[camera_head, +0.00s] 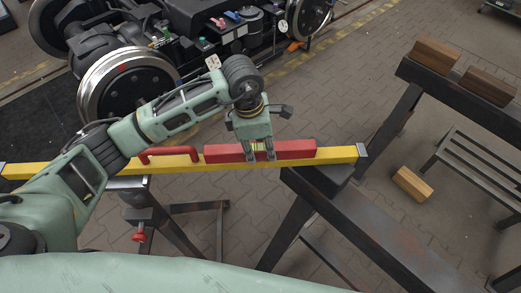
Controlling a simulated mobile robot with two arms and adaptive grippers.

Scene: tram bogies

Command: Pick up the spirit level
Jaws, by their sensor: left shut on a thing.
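The spirit level is a long yellow bar (338,153) with grey end caps, a red middle block and a red handle (168,153) to its left. It spans the middle of the head view from the left edge to just right of centre. Its right part is over the end of a dark steel beam; I cannot tell whether it touches the beam. My left gripper (260,154) points down at the red middle block, its fingers shut on the level near the green vial. Part of the level at the left is hidden behind my left arm. My right gripper is not in view.
A dark steel trestle (372,230) stands at the right, with wooden blocks (436,54) on its far beam. Another wooden block (412,184) lies on the paved floor. A stand with a red knob (139,237) is below the level. The bogie with its wheel (125,85) is behind.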

